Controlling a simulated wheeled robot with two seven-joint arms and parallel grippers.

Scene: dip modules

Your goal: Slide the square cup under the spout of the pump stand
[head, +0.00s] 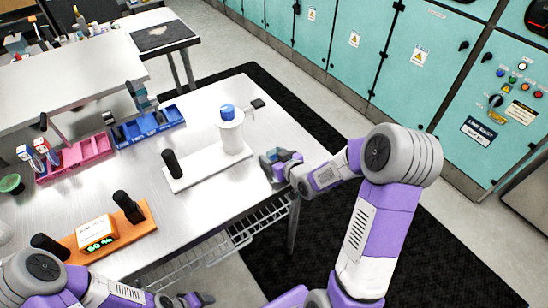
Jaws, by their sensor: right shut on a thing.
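The pump stand appears to be the white cylinder (231,132) with a blue cap and a short dark arm reaching right from its top. It stands upright on a white base plate (192,175) with a black upright handle. My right gripper (274,161) is low at the table's right edge, right of the stand and apart from it. It is shut on a small, bluish thing, probably the square cup (284,155), mostly hidden by the fingers. My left gripper (186,300) is at the bottom edge, below the table front; its finger opening is unclear.
An orange base (143,224) with black handles and a display box (97,232) stands at the front left. A pink bin (77,158) and a blue bin (148,128) line the table's back left. The metal tabletop (205,205) is clear in front of the white plate.

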